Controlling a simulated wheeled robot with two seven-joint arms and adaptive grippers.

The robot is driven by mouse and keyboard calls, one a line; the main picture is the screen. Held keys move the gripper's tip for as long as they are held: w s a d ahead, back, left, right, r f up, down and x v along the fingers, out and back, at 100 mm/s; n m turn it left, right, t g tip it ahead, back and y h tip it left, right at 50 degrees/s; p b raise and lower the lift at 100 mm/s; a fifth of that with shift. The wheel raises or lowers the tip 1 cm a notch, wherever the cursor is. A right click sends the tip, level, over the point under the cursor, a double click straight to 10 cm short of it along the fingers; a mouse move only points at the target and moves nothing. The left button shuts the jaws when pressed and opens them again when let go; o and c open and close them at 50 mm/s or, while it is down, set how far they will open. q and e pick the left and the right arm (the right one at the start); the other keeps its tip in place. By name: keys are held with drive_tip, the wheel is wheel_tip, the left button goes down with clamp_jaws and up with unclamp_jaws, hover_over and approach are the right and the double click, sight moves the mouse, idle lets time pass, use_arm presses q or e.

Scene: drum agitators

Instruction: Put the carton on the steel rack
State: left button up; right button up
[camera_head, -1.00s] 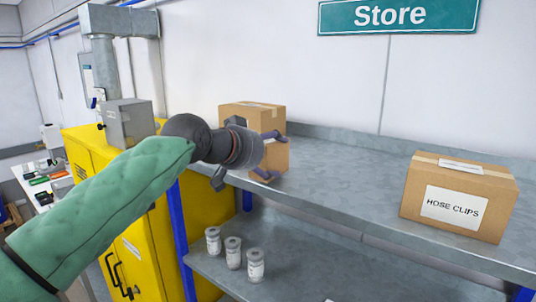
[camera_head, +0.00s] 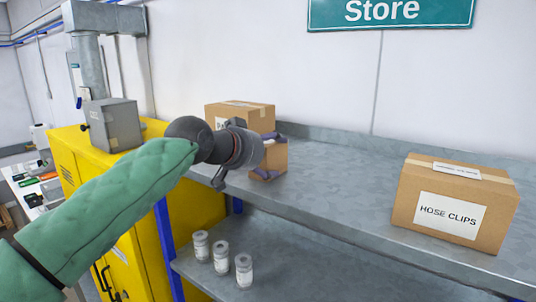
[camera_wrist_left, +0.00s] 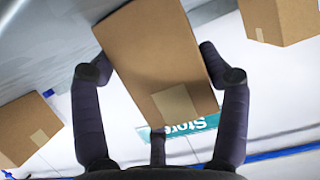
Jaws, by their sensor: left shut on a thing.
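My left gripper (camera_head: 268,157) is shut on a plain brown carton (camera_head: 275,159), with dark fingers on either side of it. In the wrist view, the carton (camera_wrist_left: 155,50) fills the middle between the fingers, with a strip of tape at its near end. In the head view, most of it is hidden behind my gripper and wrist. The steel rack (camera_head: 330,180) has grey shelves and blue posts. The held carton shows at the upper shelf's left part; I cannot tell whether it touches the shelf. My right gripper is not in view.
Another carton (camera_head: 225,116) stands behind the held one at the shelf's left. A carton labelled HOSE CLIPS (camera_head: 447,215) stands at the right, with bare shelf between. Three small jars (camera_head: 221,257) stand on the lower shelf. A yellow cabinet (camera_head: 185,222) adjoins the rack's left.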

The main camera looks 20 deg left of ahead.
use_arm(q)
drive_tip(key=shift+s+a+r, duration=0.15)
drive_tip(key=shift+s, duration=0.3)
drive_tip(key=o, duration=0.9)
drive_tip(key=shift+w, duration=0.15)
drive_tip(key=shift+c, duration=0.2)
drive_tip(key=o, duration=0.4)
drive_tip(key=shift+w, duration=0.2)
drive_tip(key=shift+o, duration=0.2)
drive_tip(key=shift+w, duration=0.1)
drive_tip(key=v, duration=1.2)
drive_tip(key=shift+s, duration=0.3)
